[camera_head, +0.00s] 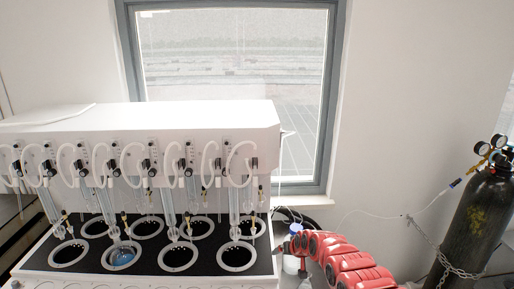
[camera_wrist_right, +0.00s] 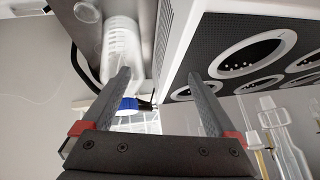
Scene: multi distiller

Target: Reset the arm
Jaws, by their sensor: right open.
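My right arm's red links come in from the lower right in the head view, and its gripper (camera_head: 299,243) is at the right side of the distiller (camera_head: 200,135). In the right wrist view my right gripper (camera_wrist_right: 159,76) is open, with its two dark fingers spread and nothing between them. The distiller's black top with round white-rimmed wells (camera_wrist_right: 250,55) lies beyond the right finger. A clear ribbed bottle (camera_wrist_right: 121,42) and a blue cap (camera_wrist_right: 129,104) show by the left finger. My left gripper is in neither view.
The distiller carries a row of glass tubes and hoses. One front well holds a bluish round flask (camera_head: 121,257); other wells look empty. A black gas cylinder (camera_head: 480,215) with gauges is chained at the right. A window (camera_head: 235,80) is behind. Bare wall lies between window and cylinder.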

